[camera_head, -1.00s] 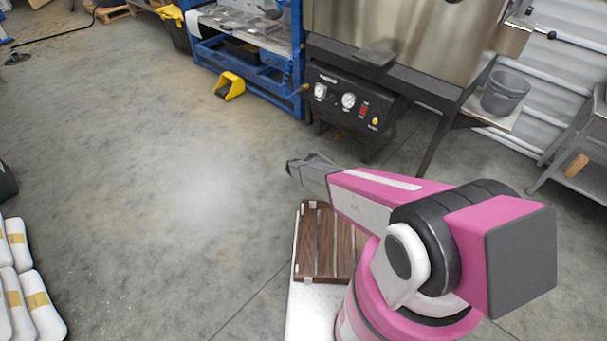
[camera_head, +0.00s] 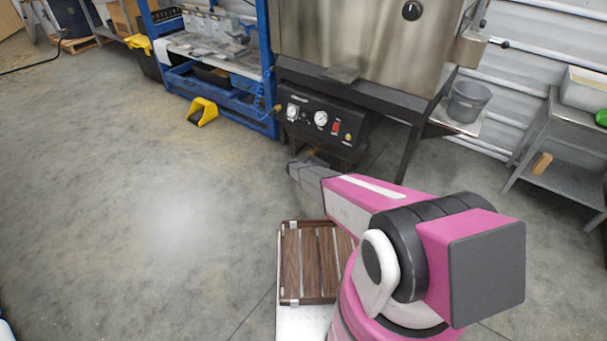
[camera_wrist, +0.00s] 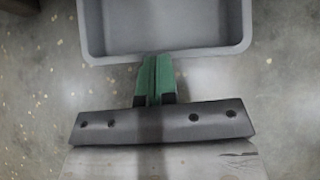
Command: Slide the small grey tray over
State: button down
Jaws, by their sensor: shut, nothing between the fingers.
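The small grey tray (camera_wrist: 212,51) shows in the wrist view at the top, a shallow open box with rounded corners, empty where visible; its far side is cut off. My gripper (camera_wrist: 155,62) has its green fingers closed together, with nothing between them. The fingertips overlap the middle of the tray's near rim in the picture; whether they touch it I cannot tell. In the head view my arm reaches toward the hopper (camera_head: 365,40), and I cannot make out the fingers or this tray for certain.
A black control box (camera_head: 320,118) with gauges sits below the hopper. A grey bucket (camera_head: 467,101) stands on a shelf to its right. A metal side table (camera_head: 560,125) is at the right. A yellow object (camera_head: 203,111) lies by the blue rack (camera_head: 268,60). The left floor is open.

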jog(key=s+a, duration=0.2)
jog(key=s, duration=0.1)
jog(key=shift+s+a, duration=0.2)
jog(key=shift+a, duration=0.05)
jog(key=v, duration=1)
jog(key=s+d+r+m+g, duration=0.1)
jog(key=s+d+r+m, duration=0.45)
jog(key=r, duration=0.35)
jog(key=s+d+r+m+g, duration=0.2)
jog(key=s+d+r+m, duration=0.35)
jog(key=r, duration=0.25)
jog(key=s+d+r+m+g, duration=0.1)
jog(key=s+d+r+m, duration=0.3)
jog(key=s+r, duration=0.4)
jog(key=s+d+r+m+g+y, duration=0.1)
jog(key=s+d+r+m+y, duration=0.1)
jog(key=s+r+m, duration=0.4)
jog(key=s+d+r+m+g+y, duration=0.2)
jog(key=s+r+m, duration=0.5)
jog(key=s+r, duration=0.6)
jog(key=s+d+y, duration=0.1)
jog(key=s, duration=0.1)
jog(key=shift+s+r+y, duration=0.3)
jog(key=shift+s+r, duration=0.1)
